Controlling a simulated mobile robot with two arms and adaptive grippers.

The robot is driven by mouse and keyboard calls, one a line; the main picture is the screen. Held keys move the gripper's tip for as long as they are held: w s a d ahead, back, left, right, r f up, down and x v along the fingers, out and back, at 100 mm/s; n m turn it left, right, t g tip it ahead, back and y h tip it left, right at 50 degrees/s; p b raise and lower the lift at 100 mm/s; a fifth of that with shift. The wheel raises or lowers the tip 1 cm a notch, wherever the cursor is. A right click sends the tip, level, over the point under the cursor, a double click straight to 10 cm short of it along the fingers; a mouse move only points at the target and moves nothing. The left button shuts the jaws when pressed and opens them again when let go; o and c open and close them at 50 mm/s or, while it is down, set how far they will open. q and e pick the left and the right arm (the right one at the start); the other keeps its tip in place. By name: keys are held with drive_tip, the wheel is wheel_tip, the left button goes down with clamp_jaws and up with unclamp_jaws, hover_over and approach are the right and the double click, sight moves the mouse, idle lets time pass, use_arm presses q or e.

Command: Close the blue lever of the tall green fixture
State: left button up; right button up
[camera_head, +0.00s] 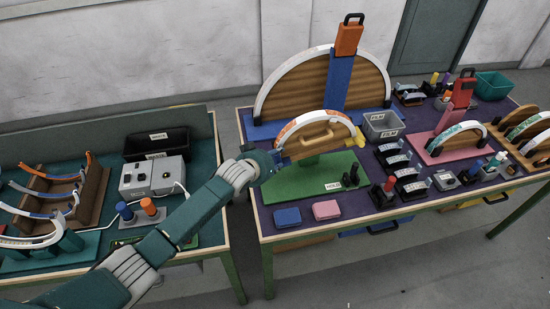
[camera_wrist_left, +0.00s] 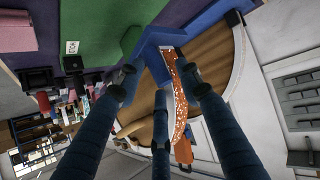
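The green fixture has a flat green base (camera_head: 300,190) with a HOLD label and an upright wooden half-round board (camera_head: 312,146) edged by a white and orange glitter arc. A tan handle is on the board's face. My left gripper (camera_head: 278,157) is at the left end of this arc. In the left wrist view, the dark blue fingers of my left gripper (camera_wrist_left: 158,77) are spread apart around the orange glitter strip (camera_wrist_left: 181,112), and I see nothing clamped. The green base (camera_wrist_left: 108,30) shows at upper left. I cannot make out a blue lever apart from the blue fingers. My right gripper is out of view.
Behind stands a larger wooden half-round (camera_head: 370,80) with a tall blue post (camera_head: 336,82) topped by an orange block. A blue pad (camera_head: 287,217) and a pink pad (camera_head: 326,210) lie in front. A grey bin (camera_head: 382,126) and black clamps stand to the right.

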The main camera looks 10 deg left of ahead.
use_arm(q)
drive_tip(key=v, duration=1.2)
idle(0.3)
